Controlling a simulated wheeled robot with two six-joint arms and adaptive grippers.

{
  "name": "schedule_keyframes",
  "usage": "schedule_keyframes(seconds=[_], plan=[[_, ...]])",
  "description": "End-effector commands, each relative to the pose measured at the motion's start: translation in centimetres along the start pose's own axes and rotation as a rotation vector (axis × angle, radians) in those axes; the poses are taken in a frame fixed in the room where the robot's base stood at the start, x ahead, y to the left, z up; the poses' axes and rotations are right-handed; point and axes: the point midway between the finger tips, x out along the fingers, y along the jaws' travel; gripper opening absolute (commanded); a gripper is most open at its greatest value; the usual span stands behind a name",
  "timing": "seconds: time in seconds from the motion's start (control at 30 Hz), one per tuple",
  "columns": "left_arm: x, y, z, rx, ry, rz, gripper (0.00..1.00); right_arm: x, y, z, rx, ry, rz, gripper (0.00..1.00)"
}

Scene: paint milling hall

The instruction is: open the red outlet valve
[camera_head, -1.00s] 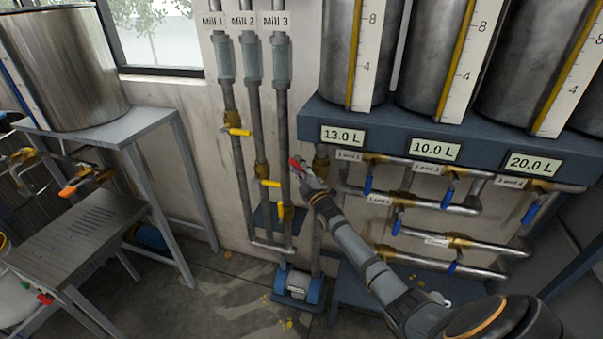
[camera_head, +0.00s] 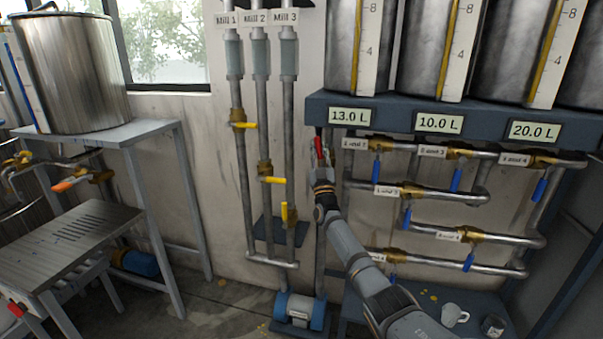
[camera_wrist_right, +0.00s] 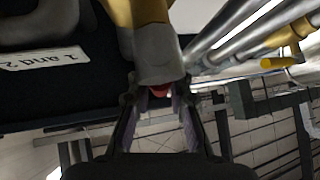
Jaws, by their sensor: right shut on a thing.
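The red outlet valve handle (camera_head: 319,149) shows as a narrow, nearly upright red piece below the 13.0 L tank sign, in line with the vertical pipe. My right gripper (camera_head: 322,166) is shut on it and hides most of the valve body. The handle's full angle is hard to tell. My left gripper is not in view.
Mill pipes with yellow-handled valves (camera_head: 273,180) stand just left of my right arm. Blue-handled valves (camera_head: 377,165) on crossing pipes fill the right. A blue pump (camera_head: 299,310) sits on the floor below. A metal table (camera_head: 110,133) with a drum is at the left.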

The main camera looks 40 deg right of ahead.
Motion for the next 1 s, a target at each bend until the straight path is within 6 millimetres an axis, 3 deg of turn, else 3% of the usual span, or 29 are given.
schedule_keyframes(seconds=[0.07,0.3,0.5,0.97,1.0], plan=[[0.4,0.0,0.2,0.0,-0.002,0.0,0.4,-0.2,0.0,-0.1,0.041,0.014,0.033,0.0],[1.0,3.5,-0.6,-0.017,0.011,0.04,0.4,-0.4,0.8,-0.2,0.115,0.032,0.109,0.0],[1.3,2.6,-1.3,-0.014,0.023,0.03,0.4,-0.4,1.1,-0.3,0.144,0.04,0.139,0.0],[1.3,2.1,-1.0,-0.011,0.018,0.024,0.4,-0.4,1.1,-0.3,0.152,0.042,0.146,0.0],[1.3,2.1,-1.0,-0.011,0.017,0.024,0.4,-0.5,1.1,-0.3,0.152,0.042,0.146,0.21]])
